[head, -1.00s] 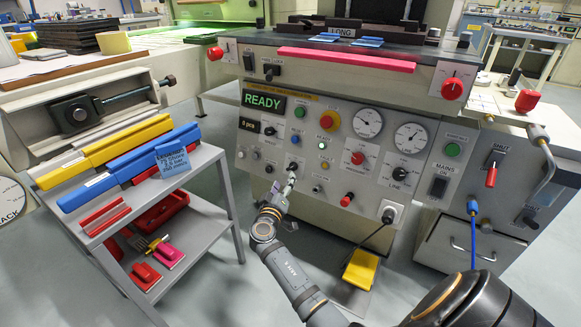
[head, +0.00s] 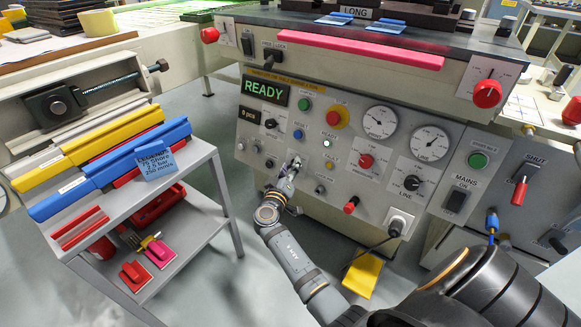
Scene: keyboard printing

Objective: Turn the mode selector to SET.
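My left gripper is out of view.
A green READY display (head: 264,90) is lit at the panel's upper left. Around the gripper are a red knob (head: 351,205), a black knob (head: 412,182) and a black plug (head: 396,228). A cart (head: 214,176) with colored bars stands left.

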